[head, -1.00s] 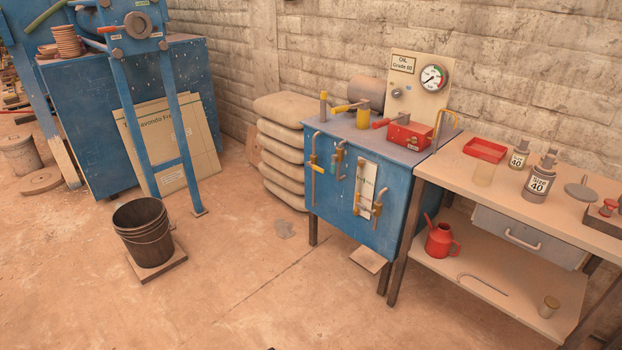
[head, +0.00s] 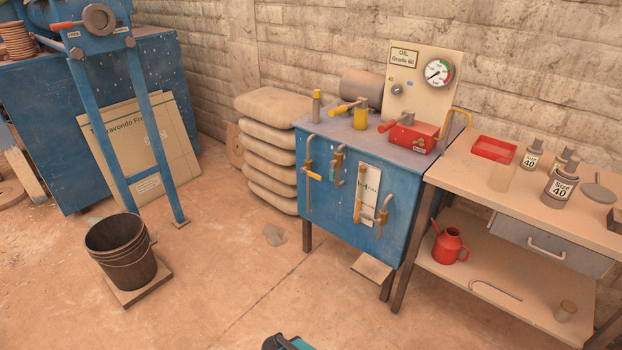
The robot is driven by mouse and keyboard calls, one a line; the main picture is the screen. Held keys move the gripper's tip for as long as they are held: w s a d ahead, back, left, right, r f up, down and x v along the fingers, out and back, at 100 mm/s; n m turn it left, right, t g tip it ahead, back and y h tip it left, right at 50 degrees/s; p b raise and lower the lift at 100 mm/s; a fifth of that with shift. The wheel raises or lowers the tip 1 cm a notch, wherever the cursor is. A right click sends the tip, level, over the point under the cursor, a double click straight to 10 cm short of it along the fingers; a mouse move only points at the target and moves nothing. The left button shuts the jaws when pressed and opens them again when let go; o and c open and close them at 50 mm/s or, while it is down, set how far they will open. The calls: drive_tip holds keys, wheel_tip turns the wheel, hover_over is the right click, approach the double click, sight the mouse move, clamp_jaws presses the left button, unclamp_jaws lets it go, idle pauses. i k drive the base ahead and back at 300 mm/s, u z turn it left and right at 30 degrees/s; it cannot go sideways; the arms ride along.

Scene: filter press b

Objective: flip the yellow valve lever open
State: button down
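The blue cabinet (head: 345,232) carries several pipe valves on its front. On the leftmost pipe, a small yellow lever (head: 313,175) sticks out to the right, tilted slightly down. Another yellow lever (head: 342,108) lies on top of the cabinet beside a yellow cylinder (head: 360,117). The frames do not settle which lever is the task's. My gripper is not in view; only a dark and teal part, probably of my arm, shows at the bottom edge.
Stacked sacks (head: 268,150) sit left of the cabinet. A workbench (head: 470,190) with bottles and a red tray (head: 494,149) stands at right.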

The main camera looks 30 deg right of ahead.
sight(310, 173)
drive_tip(key=u, duration=0.45)
drive_tip(key=i, duration=0.85)
drive_tip(key=u, duration=0.65)
